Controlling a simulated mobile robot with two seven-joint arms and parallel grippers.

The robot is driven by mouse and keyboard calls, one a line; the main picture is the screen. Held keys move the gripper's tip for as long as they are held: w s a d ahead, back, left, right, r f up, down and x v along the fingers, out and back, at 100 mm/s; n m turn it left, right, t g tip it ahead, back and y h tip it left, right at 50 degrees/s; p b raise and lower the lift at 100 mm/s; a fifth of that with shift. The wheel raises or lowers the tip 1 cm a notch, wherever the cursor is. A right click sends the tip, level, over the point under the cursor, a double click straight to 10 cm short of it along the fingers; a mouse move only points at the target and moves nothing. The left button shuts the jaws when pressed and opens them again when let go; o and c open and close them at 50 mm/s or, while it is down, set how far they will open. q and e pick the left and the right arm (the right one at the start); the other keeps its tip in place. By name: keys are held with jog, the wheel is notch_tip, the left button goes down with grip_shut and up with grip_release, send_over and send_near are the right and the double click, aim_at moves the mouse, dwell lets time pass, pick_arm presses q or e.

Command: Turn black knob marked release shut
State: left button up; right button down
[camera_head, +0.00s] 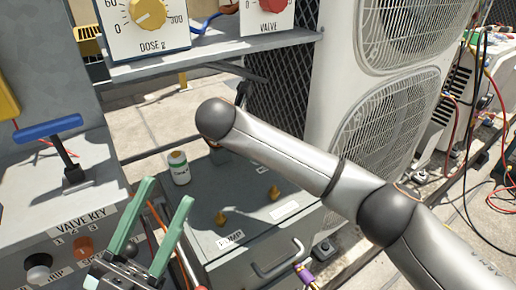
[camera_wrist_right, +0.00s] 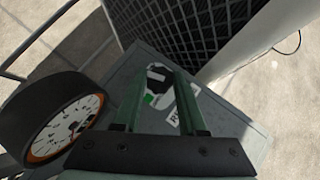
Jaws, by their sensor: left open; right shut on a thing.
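I cannot read the word release anywhere. A dark round knob with a pale sunlit top (camera_head: 38,268) sits at the lower left on the grey valve-key box (camera_head: 20,205), beside an orange knob (camera_head: 83,247). My left gripper (camera_head: 165,198) is open and empty, its green fingers apart to the right of these knobs. My right gripper (camera_wrist_right: 158,92) shows in the right wrist view, its green fingers around a small dark and white thing (camera_wrist_right: 157,72) with a green patch; I cannot tell what it is. In the head view this gripper is hidden.
A blue T-handle (camera_head: 48,128) rises from the valve-key box. A shelf (camera_head: 210,60) carries dial panels. A white condenser (camera_head: 335,60) stands right. A round gauge (camera_wrist_right: 62,125) is left in the wrist view.

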jog(key=shift+m+g+h, duration=0.3)
jog(key=shift+m+h, duration=0.3)
jog(key=shift+m, duration=0.2)
jog(key=shift+a, duration=0.1)
jog(key=shift+f, duration=0.1)
jog(key=shift+c, duration=2.3)
grip_release()
